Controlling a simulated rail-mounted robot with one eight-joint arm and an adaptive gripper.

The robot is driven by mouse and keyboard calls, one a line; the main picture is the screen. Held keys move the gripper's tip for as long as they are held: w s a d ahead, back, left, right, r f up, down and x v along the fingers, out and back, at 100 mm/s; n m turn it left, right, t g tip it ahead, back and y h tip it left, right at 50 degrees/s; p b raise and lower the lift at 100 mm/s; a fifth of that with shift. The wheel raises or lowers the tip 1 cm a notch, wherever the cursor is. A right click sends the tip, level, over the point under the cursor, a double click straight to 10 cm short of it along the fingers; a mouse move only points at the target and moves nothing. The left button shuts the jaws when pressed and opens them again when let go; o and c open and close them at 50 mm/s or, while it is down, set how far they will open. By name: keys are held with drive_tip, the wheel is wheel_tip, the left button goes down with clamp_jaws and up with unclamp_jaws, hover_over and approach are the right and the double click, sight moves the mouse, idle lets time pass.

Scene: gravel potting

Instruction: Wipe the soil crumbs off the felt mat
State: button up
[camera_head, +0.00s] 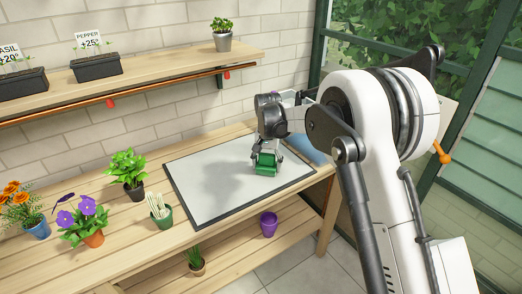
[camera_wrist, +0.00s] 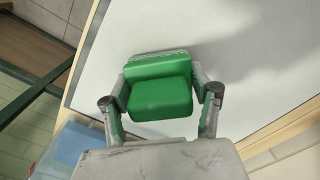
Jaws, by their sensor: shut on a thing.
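The felt mat (camera_head: 215,200) is a pale grey sheet with a dark border, lying on the wooden bench. My gripper (camera_head: 266,160) is over the right part of the mat. It is shut on a green block-shaped tool (camera_head: 265,170), which looks like a brush or wiper with a pale edge. In the wrist view the green tool (camera_wrist: 160,92) sits between both fingers, with the mat (camera_wrist: 240,60) behind it. I cannot tell whether the tool touches the mat. I make out no soil crumbs on the mat in either view.
Left of the mat stand a green pot of white sticks (camera_head: 161,212), a leafy plant (camera_head: 127,172) and flower pots (camera_head: 92,222). A blue item (camera_head: 306,148) lies at the mat's far right. A shelf (camera_head: 140,76) with planters runs above.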

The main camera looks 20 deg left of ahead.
sight(266, 155)
drive_tip(key=shift+s+a+r, duration=0.2)
drive_tip(key=shift+s+a, duration=0.05)
wheel_tip(266, 155, up, 4)
drive_tip(key=shift+d+f+p, duration=0.15)
drive_tip(key=shift+f+p, duration=0.05)
drive_tip(key=shift+p, duration=0.45)
drive_tip(key=shift+r+p, duration=0.85)
drive_tip(key=shift+r, duration=1.35)
